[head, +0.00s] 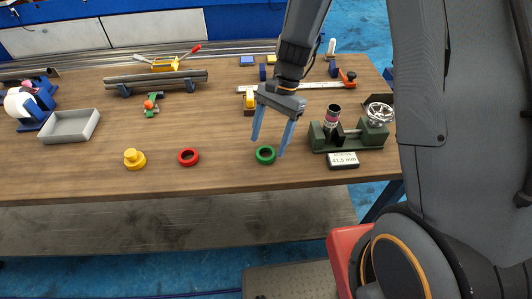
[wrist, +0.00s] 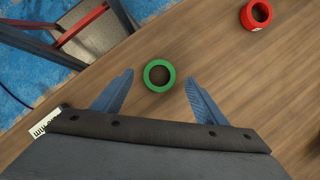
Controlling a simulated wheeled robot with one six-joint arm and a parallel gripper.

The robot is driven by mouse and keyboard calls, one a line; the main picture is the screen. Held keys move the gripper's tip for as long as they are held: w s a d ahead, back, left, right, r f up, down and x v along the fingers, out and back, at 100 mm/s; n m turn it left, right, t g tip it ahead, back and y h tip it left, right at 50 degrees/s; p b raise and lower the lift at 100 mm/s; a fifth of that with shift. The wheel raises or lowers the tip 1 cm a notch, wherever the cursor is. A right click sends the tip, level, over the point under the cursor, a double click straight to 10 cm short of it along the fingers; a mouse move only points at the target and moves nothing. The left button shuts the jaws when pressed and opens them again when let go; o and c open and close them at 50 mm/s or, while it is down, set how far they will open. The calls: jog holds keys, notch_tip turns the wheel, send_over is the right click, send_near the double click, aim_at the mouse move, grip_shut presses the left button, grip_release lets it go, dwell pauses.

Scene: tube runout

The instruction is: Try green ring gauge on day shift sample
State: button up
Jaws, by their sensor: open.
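The green ring gauge (head: 265,155) lies flat on the wooden bench near its front edge. In the wrist view the green ring (wrist: 159,64) sits between and just beyond my two fingertips. My gripper (head: 269,148) is open and empty above the ring, its blue fingers apart and not touching it. A short tube with a pinkish band (head: 332,117) stands upright in a green vise (head: 345,138) to the right. A label in front of the vise (head: 343,160) reads 41.5 mm. I cannot tell whether this tube is the day shift sample.
A red ring (head: 188,157) and a yellow stepped piece (head: 134,159) lie left of the green ring. Long tubes on blue supports (head: 155,82) lie at the back. The bench middle is mostly clear.

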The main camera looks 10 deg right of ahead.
aim_at(267, 156)
jog(key=shift+p+x, duration=0.35)
jog(key=shift+x, duration=1.2)
jog(key=c, duration=1.2)
jog(key=shift+o, duration=0.2)
jog(key=shift+w+r, duration=0.1)
jog(key=shift+r, duration=0.05)
notch_tip(267, 156, up, 10)
jog(key=b, duration=0.2)
jog(key=o, duration=0.4)
jog(key=c, duration=0.4)
jog(key=shift+d, duration=0.15)
